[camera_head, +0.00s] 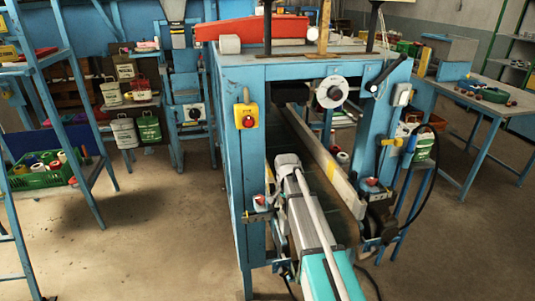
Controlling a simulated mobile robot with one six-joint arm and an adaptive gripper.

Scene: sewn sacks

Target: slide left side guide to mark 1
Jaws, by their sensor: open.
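The machine is a blue frame (229,150) with a dark belt lane running back through it. On its left post a red knob (261,200) sits above a yellow-and-black marked strip (257,217); the mark numbers are too small to read. The left side guide is mostly hidden behind my arm, so I cannot tell which mark it stands at. The right side guide, a long pale board (325,155), runs along the lane's right side. My teal and grey arm reaches from the bottom edge into the machine's front opening. Its fingers are hidden beyond the wrist.
A yellow box with a red button (246,116) is on the left post. A black cable (436,170) loops at the right. A blue shelf with a green crate (42,172) stands left, a workbench (481,97) right. The floor between shelf and machine is clear.

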